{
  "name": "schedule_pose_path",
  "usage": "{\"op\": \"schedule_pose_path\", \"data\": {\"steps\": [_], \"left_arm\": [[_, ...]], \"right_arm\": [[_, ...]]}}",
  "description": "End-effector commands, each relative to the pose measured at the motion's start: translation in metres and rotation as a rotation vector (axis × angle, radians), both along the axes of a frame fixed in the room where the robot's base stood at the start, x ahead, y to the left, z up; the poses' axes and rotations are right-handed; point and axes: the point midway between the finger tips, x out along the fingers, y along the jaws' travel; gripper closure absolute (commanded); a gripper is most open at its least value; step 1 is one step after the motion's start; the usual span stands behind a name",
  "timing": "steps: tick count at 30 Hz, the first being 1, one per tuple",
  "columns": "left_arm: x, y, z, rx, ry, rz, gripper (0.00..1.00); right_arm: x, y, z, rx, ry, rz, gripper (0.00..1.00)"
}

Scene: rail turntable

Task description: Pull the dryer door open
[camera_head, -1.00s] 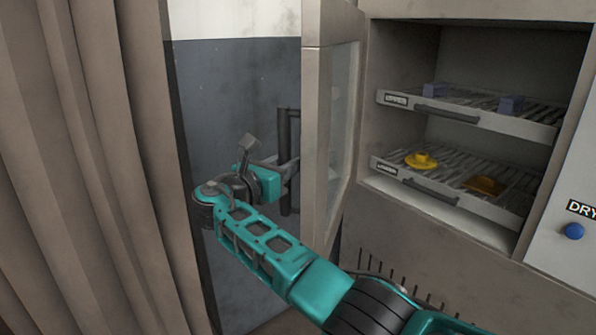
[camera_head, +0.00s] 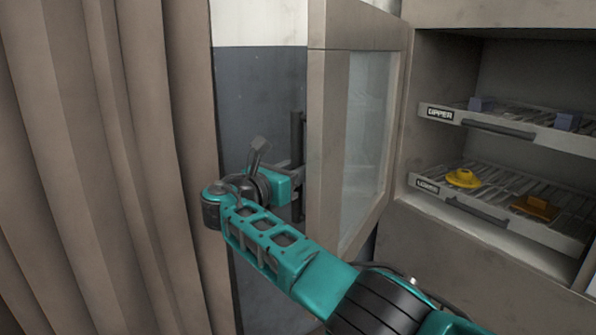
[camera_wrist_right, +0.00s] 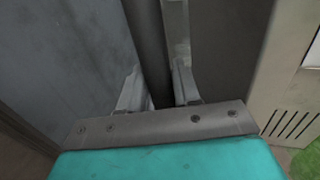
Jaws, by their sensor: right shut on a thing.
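The dryer door (camera_head: 330,150) stands swung open to the left of the dryer opening, its glass pane (camera_head: 368,105) facing the opening. A dark vertical bar handle (camera_head: 297,128) is on the door's outer side, partly hidden behind my arm and gripper. My right gripper (camera_head: 291,168) is at this handle. In the right wrist view, the fingers of my right gripper (camera_wrist_right: 158,88) are shut on the handle bar (camera_wrist_right: 148,40), one on each side. My left gripper is not in view.
Inside the dryer are an upper rack (camera_head: 520,132) with blue blocks and a lower rack (camera_head: 425,186) with a yellow piece (camera_head: 463,178) and an orange-brown piece (camera_head: 535,207). A brown curtain (camera_head: 110,150) hangs close on the left of my arm.

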Motion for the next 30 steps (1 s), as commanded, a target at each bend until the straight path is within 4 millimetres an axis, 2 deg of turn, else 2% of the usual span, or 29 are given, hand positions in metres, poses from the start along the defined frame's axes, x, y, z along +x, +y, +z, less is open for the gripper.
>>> {"op": "schedule_pose_path", "data": {"steps": [6,7,12,23,30], "left_arm": [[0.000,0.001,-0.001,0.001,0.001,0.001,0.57],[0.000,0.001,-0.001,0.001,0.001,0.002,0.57],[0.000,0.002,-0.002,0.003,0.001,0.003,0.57],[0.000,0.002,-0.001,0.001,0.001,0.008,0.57],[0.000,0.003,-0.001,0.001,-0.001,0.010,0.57]], "right_arm": [[0.000,0.000,-0.001,0.001,0.001,0.002,1.00],[0.000,0.000,-0.001,0.001,0.001,0.002,0.65],[0.000,0.000,0.000,0.001,0.001,0.001,0.50],[-0.005,0.005,0.000,0.001,0.001,0.001,0.50],[-0.036,0.033,0.000,0.001,-0.002,0.004,0.50]]}}
